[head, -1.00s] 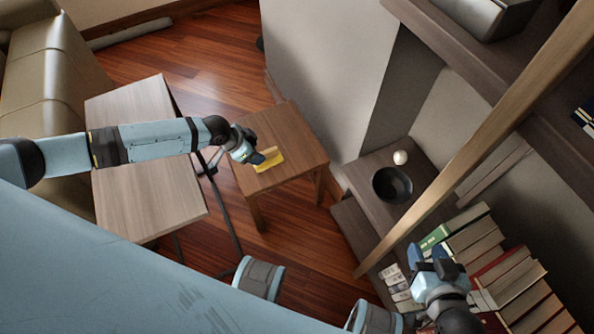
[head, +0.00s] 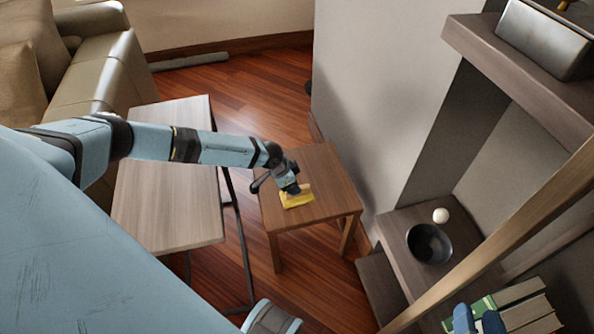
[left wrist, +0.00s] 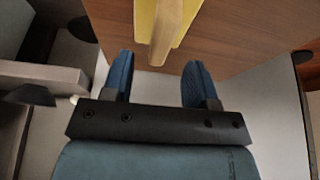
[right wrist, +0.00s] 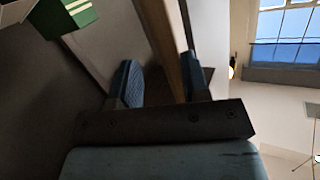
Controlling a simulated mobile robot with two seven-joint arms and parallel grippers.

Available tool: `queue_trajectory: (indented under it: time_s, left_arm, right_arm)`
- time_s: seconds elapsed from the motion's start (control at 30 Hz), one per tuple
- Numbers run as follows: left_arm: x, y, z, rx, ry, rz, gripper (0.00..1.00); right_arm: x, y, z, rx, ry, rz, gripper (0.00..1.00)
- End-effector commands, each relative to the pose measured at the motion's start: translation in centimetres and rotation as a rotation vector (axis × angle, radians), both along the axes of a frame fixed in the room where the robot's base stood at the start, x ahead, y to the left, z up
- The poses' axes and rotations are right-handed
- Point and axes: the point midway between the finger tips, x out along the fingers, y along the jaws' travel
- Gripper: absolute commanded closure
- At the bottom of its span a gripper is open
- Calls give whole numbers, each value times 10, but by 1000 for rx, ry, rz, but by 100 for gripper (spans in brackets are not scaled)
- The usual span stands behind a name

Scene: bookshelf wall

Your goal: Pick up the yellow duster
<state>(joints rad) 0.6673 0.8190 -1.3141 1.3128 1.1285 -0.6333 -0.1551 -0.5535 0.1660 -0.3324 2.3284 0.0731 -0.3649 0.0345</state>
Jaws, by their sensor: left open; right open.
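The yellow duster (head: 298,198) lies on the small square wooden table (head: 325,170). My left gripper (head: 291,188) is at the duster in the head view and partly covers it. In the left wrist view the duster (left wrist: 160,22) is at the top, beyond the open blue fingers (left wrist: 157,62), its narrow handle reaching down toward the gap between them. Nothing shows between the left fingers themselves. My right gripper (head: 477,318) is open at the bottom edge of the head view, with its fingers (right wrist: 158,75) apart in the right wrist view.
A longer light wood table (head: 168,205) stands left of the small one, with a beige sofa (head: 105,60) behind. A shelf unit at right holds a black bowl (head: 429,244), a white ball (head: 440,215) and books (head: 520,300). A wooden post (right wrist: 160,40) passes close by the right gripper.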

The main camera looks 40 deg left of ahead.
Motion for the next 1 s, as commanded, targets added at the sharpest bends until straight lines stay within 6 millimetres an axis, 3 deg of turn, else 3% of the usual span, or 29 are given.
queue_trajectory:
  time_s: [0.23, 0.57, 0.8, 1.0]
  left_arm:
    - [12, -8, -37, 0, 0, 0, 47]
    - [14, -9, -43, -1, -1, 1, 47]
    - [14, -9, -43, 0, 0, 0, 100]
    - [14, -9, -43, -1, -1, 0, 100]
  right_arm:
    - [4, 13, 30, 88, -147, 30, 57]
    - [4, 15, 40, 110, -180, 36, 57]
    - [4, 15, 40, 110, -179, 35, 57]
    - [5, 15, 40, 108, -179, 35, 57]
